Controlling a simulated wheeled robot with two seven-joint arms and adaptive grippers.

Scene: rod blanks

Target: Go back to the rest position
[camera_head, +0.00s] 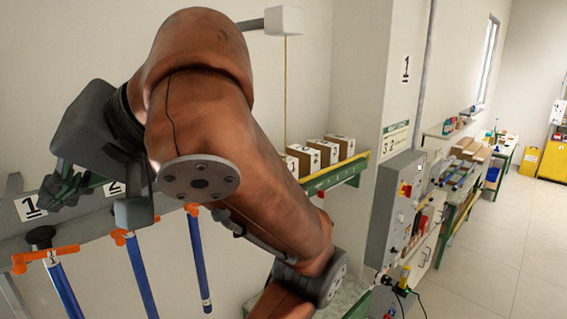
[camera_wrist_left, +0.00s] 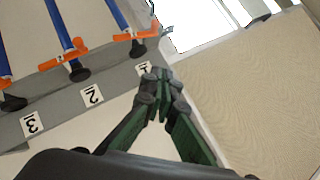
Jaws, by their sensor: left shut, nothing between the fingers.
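My left gripper (camera_head: 68,190) has dark fingers with green parts and is shut and empty. In the head view it is in front of the grey rail (camera_head: 80,231), between labels 1 and 2 in the picture. The wrist view shows its fingertips (camera_wrist_left: 162,86) together, overlapping the view near label 1; I cannot tell the exact gap to the rail. My brown left arm crosses the middle of the head view and hides part of the rail. My right gripper is not in view.
Blue rods (camera_head: 140,275) hang at orange holders (camera_head: 45,258) along the rail. Numbered boxes (camera_head: 323,151) stand on a yellow-edged shelf (camera_head: 337,175). A grey control cabinet (camera_head: 399,205) and workbenches are to the right. Open floor (camera_head: 500,245) lies at the far right.

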